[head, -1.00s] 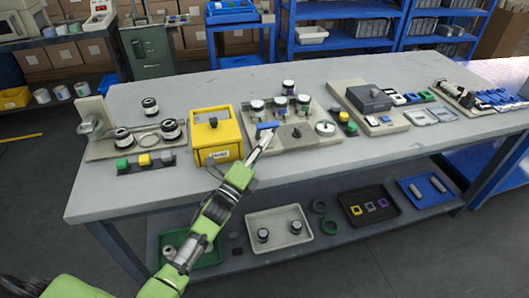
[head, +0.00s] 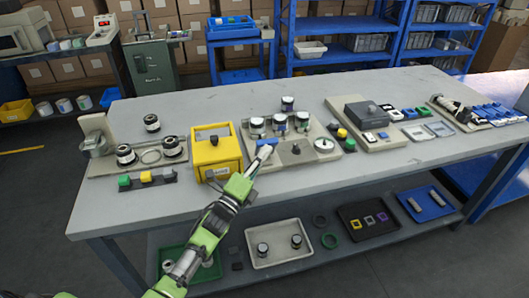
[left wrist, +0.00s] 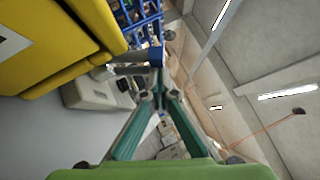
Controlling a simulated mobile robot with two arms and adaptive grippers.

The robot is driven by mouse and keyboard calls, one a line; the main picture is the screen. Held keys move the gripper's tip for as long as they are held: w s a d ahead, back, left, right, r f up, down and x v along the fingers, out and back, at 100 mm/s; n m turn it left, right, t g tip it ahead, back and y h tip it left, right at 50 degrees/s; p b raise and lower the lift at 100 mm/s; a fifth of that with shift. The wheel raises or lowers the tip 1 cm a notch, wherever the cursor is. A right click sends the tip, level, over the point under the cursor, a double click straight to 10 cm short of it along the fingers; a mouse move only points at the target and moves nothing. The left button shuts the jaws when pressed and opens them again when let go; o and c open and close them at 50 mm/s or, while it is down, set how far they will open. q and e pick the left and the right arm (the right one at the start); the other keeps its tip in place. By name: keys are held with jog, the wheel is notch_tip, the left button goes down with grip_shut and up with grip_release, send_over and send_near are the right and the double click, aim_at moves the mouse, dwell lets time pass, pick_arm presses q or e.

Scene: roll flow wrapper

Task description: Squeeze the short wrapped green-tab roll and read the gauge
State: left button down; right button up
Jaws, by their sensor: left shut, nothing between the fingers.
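Several black-and-white rolls, including a front-row roll (head: 257,126) and a rear roll (head: 287,103), stand upright on or behind the beige fixture in the middle of the table. My left gripper (head: 262,154) is shut and empty at the fixture's front left edge, close to a blue bar (head: 267,142). I cannot tell whether they touch. In the left wrist view its fingers (left wrist: 158,82) are together.
A yellow box (head: 217,153) stands just left of my left gripper. A beige stand with more rolls (head: 126,154) is further left, behind coloured buttons (head: 145,178). A grey block (head: 366,115) sits on a base at right. The table's front strip is mostly clear.

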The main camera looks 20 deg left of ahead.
aim_at(260, 141)
pick_arm(q)
jog(key=w+r+n+g+p, duration=0.1)
jog(key=p, duration=0.2)
jog(key=w+a+r+n+g+y+p, duration=0.1)
jog(key=p, duration=0.3)
jog(key=w+a+r+n+g+p, duration=0.1)
jog(key=n+p, duration=0.1)
jog(key=p, duration=0.2)
jog(key=shift+a+r, duration=0.1)
jog(key=shift+r, duration=0.2)
jog(key=shift+w+a+n+g+y+p, duration=0.3)
jog(key=shift+n+g+p, duration=0.1)
jog(key=shift+g+p, duration=0.15)
jog(key=shift+w+f, duration=0.15)
jog(key=shift+w, duration=0.05)
jog(key=shift+w+a+f, duration=0.15)
jog(key=shift+w+a, duration=0.3)
jog(key=shift+w, duration=0.25)
jog(key=shift+w+a, duration=0.15)
jog(key=shift+r, duration=0.25)
